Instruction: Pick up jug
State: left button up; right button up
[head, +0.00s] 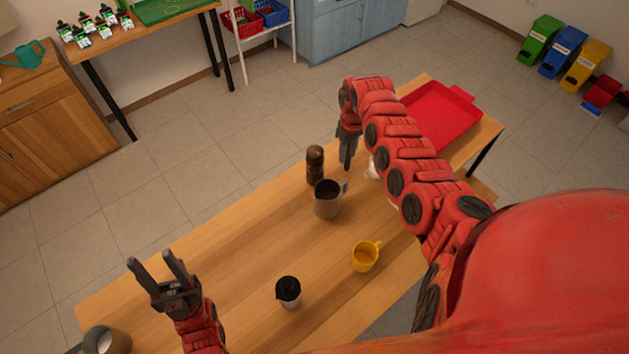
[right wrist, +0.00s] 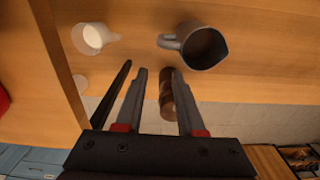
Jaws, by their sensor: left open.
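A grey metal jug (head: 327,207) with a side handle and dark contents or interior stands upright near the middle of the wooden table. It also shows in the right wrist view (right wrist: 205,48), beyond the fingertips, handle toward the left. My right gripper (head: 347,166) points down, to the upper right of the jug and apart from it. In the right wrist view its fingers (right wrist: 159,72) stand apart with a gap, and nothing is clearly held. My left gripper (head: 153,264) is open and empty over the table's left part, far from the jug.
A brown spice mill (head: 315,166) stands just behind the jug. A yellow mug (head: 366,256), a black-lidded container (head: 288,292) and a grey vessel (head: 112,341) stand nearer. A red tray (head: 440,113) lies at the far right. The table between my left gripper and the jug is clear.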

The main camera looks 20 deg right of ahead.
jog(key=b, duration=0.4)
send_over(346, 186)
jog(key=f, duration=0.4)
jog(key=shift+w+d, duration=0.2)
jog(key=shift+w, duration=0.1)
jog(key=f+b, duration=0.6)
jog(key=f, duration=0.1)
jog(key=shift+w+a, duration=0.1)
jog(key=shift+w, duration=0.15)
jog(key=shift+s+f+b, duration=0.1)
jog(key=shift+f+b, duration=0.5)
jog(key=shift+b, duration=0.2)
notch_tip(346, 186, down, 5)
jog(key=b, duration=0.4)
jog(key=shift+r, duration=0.25)
jog(key=shift+s, duration=0.1)
grip_shut()
